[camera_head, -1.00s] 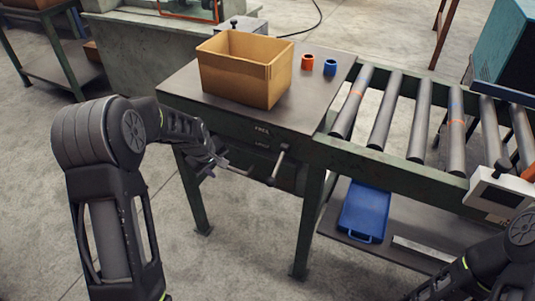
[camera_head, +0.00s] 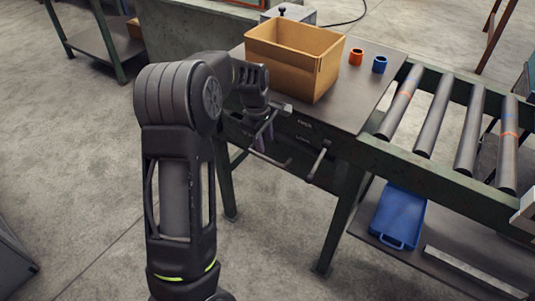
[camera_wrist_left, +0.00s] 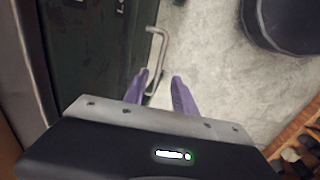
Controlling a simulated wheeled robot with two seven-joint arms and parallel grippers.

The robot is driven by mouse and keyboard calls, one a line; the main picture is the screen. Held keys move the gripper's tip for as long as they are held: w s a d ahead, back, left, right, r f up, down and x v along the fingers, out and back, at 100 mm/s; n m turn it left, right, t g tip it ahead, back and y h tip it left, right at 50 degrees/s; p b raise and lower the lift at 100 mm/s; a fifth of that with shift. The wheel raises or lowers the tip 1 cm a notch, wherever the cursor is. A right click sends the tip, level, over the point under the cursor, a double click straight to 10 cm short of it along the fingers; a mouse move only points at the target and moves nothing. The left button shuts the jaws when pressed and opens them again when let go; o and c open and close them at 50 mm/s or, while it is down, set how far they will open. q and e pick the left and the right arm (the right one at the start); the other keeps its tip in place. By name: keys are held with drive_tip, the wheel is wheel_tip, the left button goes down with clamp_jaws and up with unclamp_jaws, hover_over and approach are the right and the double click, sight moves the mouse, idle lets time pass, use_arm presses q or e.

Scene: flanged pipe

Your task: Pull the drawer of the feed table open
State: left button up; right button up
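The feed table (camera_head: 350,109) has a dark top and green frame. Its drawer front (camera_head: 296,135) is under the top and looks closed. A bent metal bar handle (camera_head: 272,158) sticks out from it; in the left wrist view the handle (camera_wrist_left: 161,40) runs down toward the fingers. My left gripper (camera_head: 262,142) is at the drawer's left part, pointing down at the handle. In the left wrist view its purple fingers (camera_wrist_left: 159,88) are apart, with the handle's near end showing between them. Contact cannot be told. My right gripper is out of view.
A cardboard box (camera_head: 290,62), an orange ring (camera_head: 356,57) and a blue ring (camera_head: 379,65) stand on the table. A lever (camera_head: 318,160) hangs right of the handle. A roller conveyor (camera_head: 445,115) adjoins on the right. A blue bin (camera_head: 400,217) sits on the lower shelf.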

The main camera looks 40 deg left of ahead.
sight(268, 158)
use_arm(q)
drive_tip(key=shift+w+f, duration=0.25)
drive_tip(key=shift+f, duration=1.05)
drive_tip(key=shift+w+f, duration=0.25)
drive_tip(key=shift+f, duration=1)
drive_tip(key=shift+w+f, duration=0.25)
drive_tip(key=shift+f, duration=1.05)
drive_tip(key=shift+c, duration=0.4)
clamp_jaws()
